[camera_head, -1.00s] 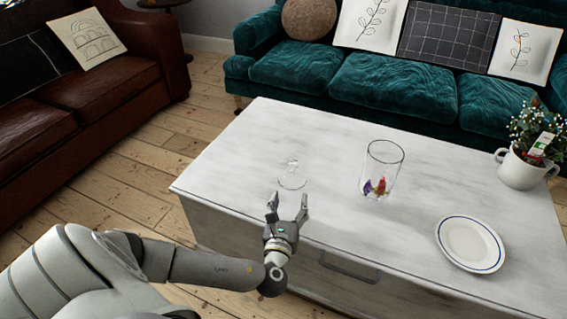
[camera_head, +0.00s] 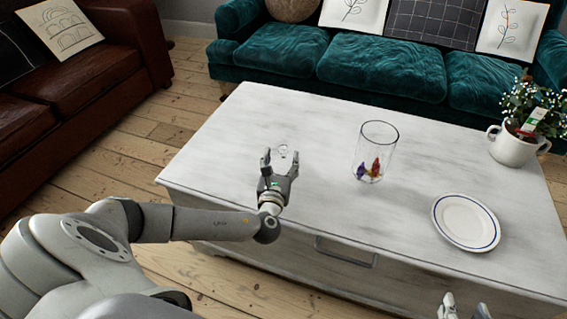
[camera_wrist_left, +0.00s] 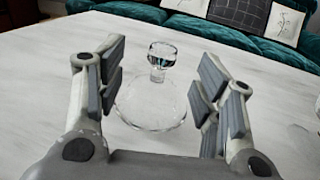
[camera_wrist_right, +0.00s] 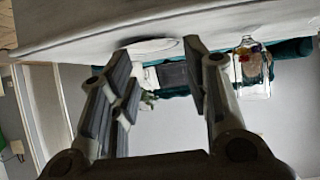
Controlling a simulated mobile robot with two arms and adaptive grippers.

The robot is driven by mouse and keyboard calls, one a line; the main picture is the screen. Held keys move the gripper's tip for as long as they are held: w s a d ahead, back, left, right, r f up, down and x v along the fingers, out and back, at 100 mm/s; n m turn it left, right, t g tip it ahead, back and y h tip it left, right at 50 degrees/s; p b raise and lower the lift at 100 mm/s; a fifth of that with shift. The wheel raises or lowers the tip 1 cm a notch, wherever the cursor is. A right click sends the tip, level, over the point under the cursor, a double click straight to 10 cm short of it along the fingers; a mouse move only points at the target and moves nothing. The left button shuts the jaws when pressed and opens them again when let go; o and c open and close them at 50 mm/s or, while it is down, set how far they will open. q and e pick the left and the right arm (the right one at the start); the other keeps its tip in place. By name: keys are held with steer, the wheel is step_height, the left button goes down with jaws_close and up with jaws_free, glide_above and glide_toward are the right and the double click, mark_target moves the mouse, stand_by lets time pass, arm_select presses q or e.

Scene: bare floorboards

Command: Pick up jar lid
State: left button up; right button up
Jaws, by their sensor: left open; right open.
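The jar lid is clear glass with a round knob (camera_head: 283,151) on top. It lies on the white table, knob up, and its disc is mostly hidden by my left gripper in the head view. In the left wrist view the lid (camera_wrist_left: 150,105) shows whole, ahead of and between the open fingers. My left gripper (camera_head: 280,158) is open and empty, just in front of the lid. My right gripper (camera_head: 463,308) is open and empty at the bottom edge of the head view, in front of the table.
The white table (camera_head: 300,195) carries a clear glass jar (camera_head: 376,150) with small colourful things inside, a white plate (camera_head: 466,222) with a blue rim and a potted plant (camera_head: 514,145). Its drawer handle (camera_head: 345,251) faces me. A teal sofa (camera_head: 385,72) stands behind.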

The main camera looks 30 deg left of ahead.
mark_target(283, 155)
arm_select(q)
steer(key=b+x, duration=0.1)
steer(key=x, duration=0.2)
steer(key=shift+w, duration=0.2)
steer(key=shift+w+a, duration=0.15)
steer(key=shift+w, duration=0.15)
arm_select(e)
steer(key=w+a+r+t+y, duration=0.1)
steer(key=w+r+t, duration=0.2)
steer(key=r, duration=0.2)
steer(key=shift+w+a+r+t, duration=0.15)
steer(key=shift+a+r+t, duration=0.25)
arm_select(q)
jaws_close()
